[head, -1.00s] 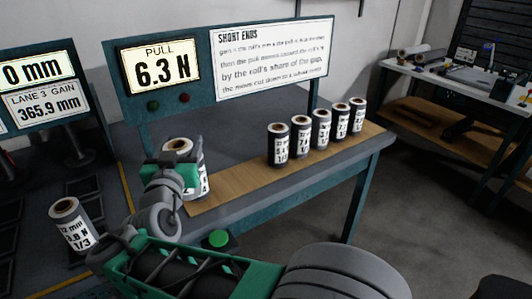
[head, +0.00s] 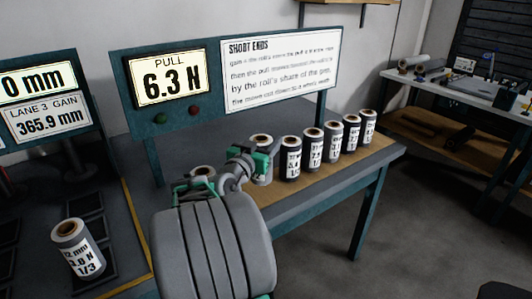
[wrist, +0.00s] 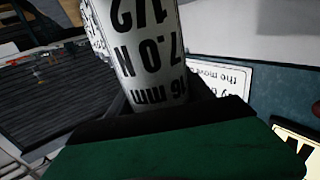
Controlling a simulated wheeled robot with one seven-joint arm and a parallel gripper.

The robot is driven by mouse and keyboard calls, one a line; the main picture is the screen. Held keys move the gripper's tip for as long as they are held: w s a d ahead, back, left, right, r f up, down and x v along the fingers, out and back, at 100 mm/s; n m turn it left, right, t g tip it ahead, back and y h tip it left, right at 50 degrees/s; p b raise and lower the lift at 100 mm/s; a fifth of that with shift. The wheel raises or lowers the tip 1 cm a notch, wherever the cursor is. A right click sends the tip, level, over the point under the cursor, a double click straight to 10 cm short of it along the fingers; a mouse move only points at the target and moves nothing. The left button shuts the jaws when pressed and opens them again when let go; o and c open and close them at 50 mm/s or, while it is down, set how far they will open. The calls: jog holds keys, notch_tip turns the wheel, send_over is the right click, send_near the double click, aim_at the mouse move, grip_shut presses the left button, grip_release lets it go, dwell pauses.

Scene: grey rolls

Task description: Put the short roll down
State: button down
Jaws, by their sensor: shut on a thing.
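My gripper (head: 252,160) is shut on a grey roll (head: 263,144) with a white label, at the left end of the row on the wooden strip (head: 300,195). The roll looks upright. In the wrist view the held roll (wrist: 145,50) fills the top middle, its label reading 16 mm, 7.0 N, 1/2 upside down.
Several labelled rolls (head: 312,148) stand in a row just right of the held one. A separate roll marked 1/3 (head: 77,250) stands on the left bench. The pull display (head: 170,78) reads 6.3 N. The strip's front edge is clear.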

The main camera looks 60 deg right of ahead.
jog(key=shift+w+d+f, duration=0.1)
jog(key=shift+d+f, duration=0.15)
jog(key=shift+f, duration=0.8)
jog(key=shift+w+d+f, duration=0.1)
jog(key=shift+d+f, duration=0.15)
jog(key=shift+f, duration=0.8)
jog(key=shift+b, duration=0.35)
jog(key=shift+f, duration=0.2)
jog(key=shift+c, duration=2)
grip_release()
jog(key=a, duration=0.7)
jog(key=shift+s+a+r+b, duration=0.2)
jog(key=shift+s+a+b, duration=0.05)
jog(key=shift+a+b, duration=0.05)
